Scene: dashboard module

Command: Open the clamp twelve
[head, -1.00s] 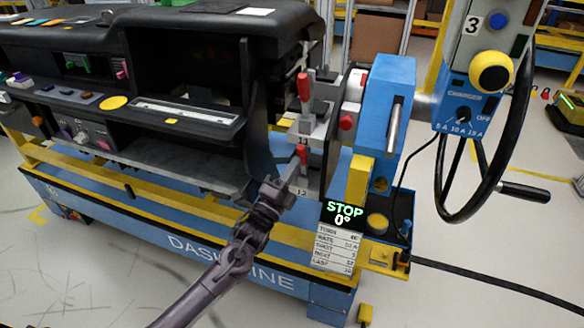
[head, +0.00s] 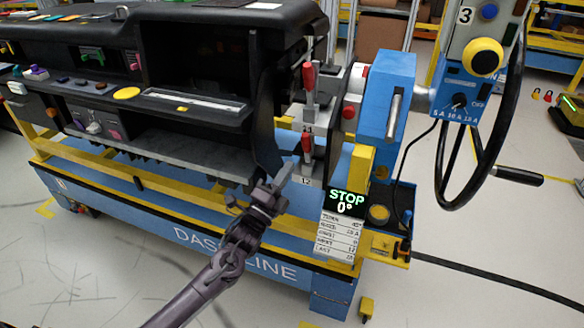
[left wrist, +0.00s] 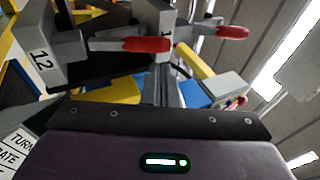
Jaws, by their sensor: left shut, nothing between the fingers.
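Clamp twelve has a red handle (head: 307,146) that stands upright, just above the white label "12" (head: 306,182) at the right end of the dashboard rig. In the left wrist view the same label (left wrist: 42,60) is at the left and a red handle (left wrist: 145,45), seemingly clamp twelve's, lies across the upper middle. My left gripper (head: 284,177) is shut and empty, to the left of and below the handle, with a small gap between them. It also shows in the left wrist view (left wrist: 161,88). My right gripper is not in view.
Another clamp with a red handle (head: 309,78) stands just above clamp twelve. The black dashboard (head: 200,120) overhangs to the left. A blue post (head: 388,95), a STOP display (head: 346,201) and a black handwheel (head: 515,110) are to the right.

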